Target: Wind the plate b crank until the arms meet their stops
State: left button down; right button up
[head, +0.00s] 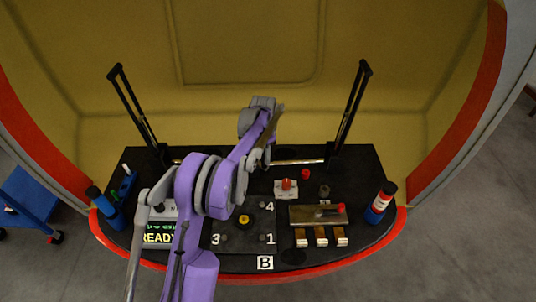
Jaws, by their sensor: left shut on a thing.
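Plate B (229,241) is a dark square plate on the black console, with a yellow hub (244,219) in its middle and studs near the white numbers 1, 3 and 4. A white "B" label (265,262) lies in front of it. My purple left arm crosses the plate and hides its left part. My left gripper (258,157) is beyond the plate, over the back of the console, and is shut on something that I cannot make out. I cannot identify the crank. Two black arms, left (133,104) and right (350,108), stand raised and lean outward. My right gripper is not in view.
A red knob (287,184) on a white base, a brass plate (305,214) and several brass-coloured blocks (321,237) sit at right. Blue bottles stand at the left (104,202) and right (379,204) edges. A yellow shell with a red rim surrounds the console.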

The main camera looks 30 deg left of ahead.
pick_arm(q)
jog(key=s+a+m+b, duration=0.2)
jog(key=s+a+m, duration=0.1)
jog(key=s+m, duration=0.2)
jog(key=shift+s+m, duration=0.35)
jog(key=shift+m, duration=0.45)
jog(key=shift+a, duration=0.1)
jog(key=shift+s+a, duration=0.25)
jog(key=c, duration=0.6)
grip_release()
jog(key=shift+s+a, duration=0.1)
jog(key=shift+s, duration=0.05)
jog(key=shift+c, duration=0.2)
jog(key=shift+w+r, duration=0.1)
jog(key=shift+w, duration=0.1)
